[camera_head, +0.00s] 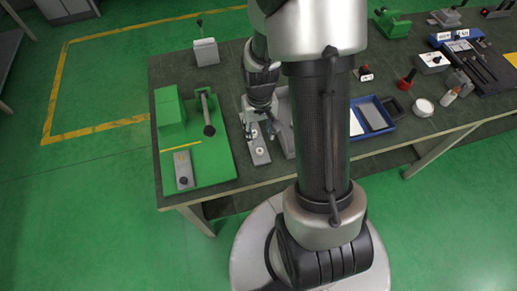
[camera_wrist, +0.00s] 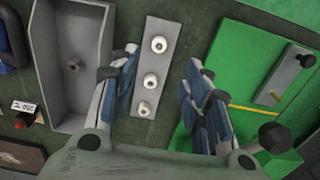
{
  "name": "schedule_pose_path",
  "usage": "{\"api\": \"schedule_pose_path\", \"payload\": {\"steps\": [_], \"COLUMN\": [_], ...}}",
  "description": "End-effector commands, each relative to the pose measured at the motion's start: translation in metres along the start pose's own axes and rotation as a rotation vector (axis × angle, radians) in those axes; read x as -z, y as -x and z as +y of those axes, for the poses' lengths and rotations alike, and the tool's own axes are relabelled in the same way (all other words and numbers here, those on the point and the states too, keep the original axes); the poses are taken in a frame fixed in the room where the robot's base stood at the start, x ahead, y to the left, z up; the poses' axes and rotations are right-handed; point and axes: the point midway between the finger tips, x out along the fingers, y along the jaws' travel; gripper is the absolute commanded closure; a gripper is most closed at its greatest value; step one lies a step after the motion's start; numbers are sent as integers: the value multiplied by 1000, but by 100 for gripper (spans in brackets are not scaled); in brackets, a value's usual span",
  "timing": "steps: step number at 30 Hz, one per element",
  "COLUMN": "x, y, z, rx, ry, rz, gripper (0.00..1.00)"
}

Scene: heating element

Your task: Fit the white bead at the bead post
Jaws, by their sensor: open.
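Three white ring-shaped beads (camera_wrist: 151,80) sit in a row on a narrow grey strip (camera_wrist: 165,22) in the wrist view. In the head view, a bead (camera_head: 260,151) shows on the strip in front of my gripper. My gripper (camera_wrist: 162,95) is open and empty, its blue-padded fingers on either side of the strip, apart from the beads. In the head view my gripper (camera_head: 260,128) is low over the table. A grey plate (camera_wrist: 284,75) with a dark knob-like post lies on the green base at right; I cannot tell whether this is the bead post.
A grey tray (camera_wrist: 85,20) with a small grey cylinder (camera_wrist: 74,65) stands beside the strip. A green fixture (camera_head: 170,112) has a black-knobbed lever (camera_head: 208,130). A blue tray (camera_head: 372,115), a white round dish (camera_head: 422,107) and tools lie farther right.

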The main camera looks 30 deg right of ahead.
Motion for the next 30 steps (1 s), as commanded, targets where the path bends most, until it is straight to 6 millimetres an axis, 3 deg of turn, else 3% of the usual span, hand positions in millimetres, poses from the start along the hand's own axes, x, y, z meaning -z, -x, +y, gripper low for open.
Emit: {"api": "schedule_pose_path", "payload": {"steps": [1, 6, 14, 23, 30], "x": [-2, -1, 0, 0, 1], "y": [-16, -45, -63, -105, -109], "z": [0, 0, 0, 0, 0], "rx": [0, 0, 0, 0, 0], "ry": [0, 0, 0, 0, 0], "rz": [-5, -3, 0, -1, 2], "gripper": [56, 56, 56, 56, 56]}}
